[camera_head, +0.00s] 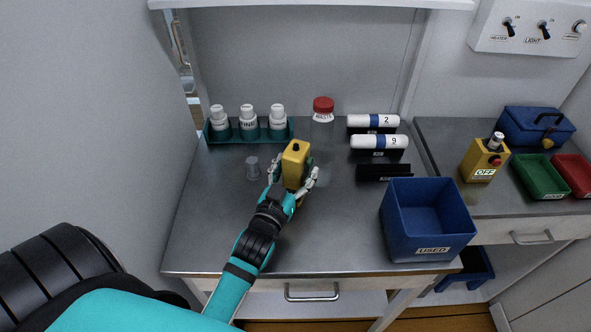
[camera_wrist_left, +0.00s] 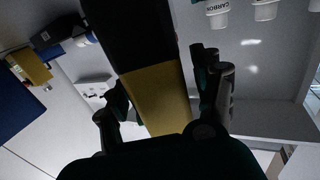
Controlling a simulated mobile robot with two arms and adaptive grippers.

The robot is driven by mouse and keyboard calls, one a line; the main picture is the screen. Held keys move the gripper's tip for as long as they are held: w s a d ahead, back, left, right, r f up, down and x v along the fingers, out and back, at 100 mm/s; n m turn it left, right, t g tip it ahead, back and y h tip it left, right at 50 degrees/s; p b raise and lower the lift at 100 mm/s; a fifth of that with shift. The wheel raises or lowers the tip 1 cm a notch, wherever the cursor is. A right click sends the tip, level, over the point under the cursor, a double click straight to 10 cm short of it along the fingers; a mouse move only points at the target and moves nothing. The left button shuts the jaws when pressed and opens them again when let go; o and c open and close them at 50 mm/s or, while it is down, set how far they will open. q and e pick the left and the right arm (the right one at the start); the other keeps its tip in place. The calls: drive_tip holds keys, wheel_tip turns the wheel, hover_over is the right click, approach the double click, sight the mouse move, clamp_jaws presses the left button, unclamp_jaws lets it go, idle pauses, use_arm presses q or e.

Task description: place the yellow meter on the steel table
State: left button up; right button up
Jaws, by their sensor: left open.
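The yellow meter (camera_head: 296,158) is at the middle of the steel table (camera_head: 215,235), with its dark-tipped top up. It also shows in the left wrist view as a yellow and black body (camera_wrist_left: 158,92) between the fingers. My left gripper (camera_head: 293,174) has its fingers apart, one on each side of the meter. In the left wrist view the open fingers (camera_wrist_left: 163,98) show gaps beside the meter. The meter's lower part is hidden behind the gripper, so I cannot tell whether it touches the table. My right gripper is out of view.
White cylinders (camera_head: 379,141) lie at the back right; a blue bin (camera_head: 425,225) stands front right. A small clear cup (camera_head: 252,167) is left of the gripper. The table's front left is clear.

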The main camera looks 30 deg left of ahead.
use_arm(q)
drive_tip(key=shift+r, duration=0.25)
drive_tip(key=s+d+b, duration=0.2)
drive_tip(key=s, duration=1)
drive_tip(key=shift+f, duration=0.15)
